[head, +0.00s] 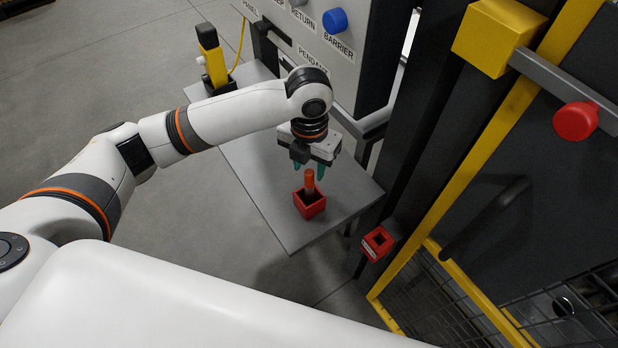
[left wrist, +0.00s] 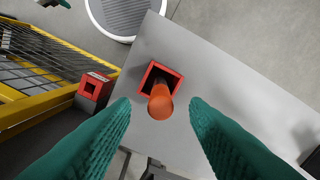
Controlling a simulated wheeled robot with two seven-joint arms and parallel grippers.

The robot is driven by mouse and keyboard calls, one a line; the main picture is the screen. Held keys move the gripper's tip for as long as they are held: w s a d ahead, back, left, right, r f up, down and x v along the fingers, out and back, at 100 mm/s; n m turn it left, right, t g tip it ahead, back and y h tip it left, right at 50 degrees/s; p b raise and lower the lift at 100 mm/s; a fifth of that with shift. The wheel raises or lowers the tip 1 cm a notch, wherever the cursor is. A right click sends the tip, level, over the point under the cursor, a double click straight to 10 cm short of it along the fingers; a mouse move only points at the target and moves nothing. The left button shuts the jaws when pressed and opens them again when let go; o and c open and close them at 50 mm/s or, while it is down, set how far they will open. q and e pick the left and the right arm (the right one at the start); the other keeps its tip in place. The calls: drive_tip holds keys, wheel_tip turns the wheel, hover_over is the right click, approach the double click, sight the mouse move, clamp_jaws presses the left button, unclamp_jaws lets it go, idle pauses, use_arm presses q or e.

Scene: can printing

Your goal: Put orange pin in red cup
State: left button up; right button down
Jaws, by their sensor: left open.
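The orange pin (head: 309,181) stands in the square red cup (head: 310,205) on the grey table in the head view. In the left wrist view the pin (left wrist: 160,101) shows end-on and leans against the near edge of the cup (left wrist: 149,73). My left gripper (head: 308,165) is just above the pin, its green fingers pointing down. In the left wrist view its fingers (left wrist: 160,110) are wide apart, one on each side of the pin, with a gap to it.
The grey table (head: 262,190) is mostly clear around the cup. A second red square holder (head: 377,243) is mounted beside the yellow-framed fence at the right. A yellow and black device (head: 212,58) stands at the table's far end. A control panel (head: 318,50) rises behind.

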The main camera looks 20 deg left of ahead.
use_arm(q)
wheel_tip(320, 180, up, 6)
drive_tip(key=shift+f+b, duration=0.25)
drive_tip(key=shift+b, duration=0.05)
drive_tip(key=shift+c, duration=0.3)
idle(1.0)
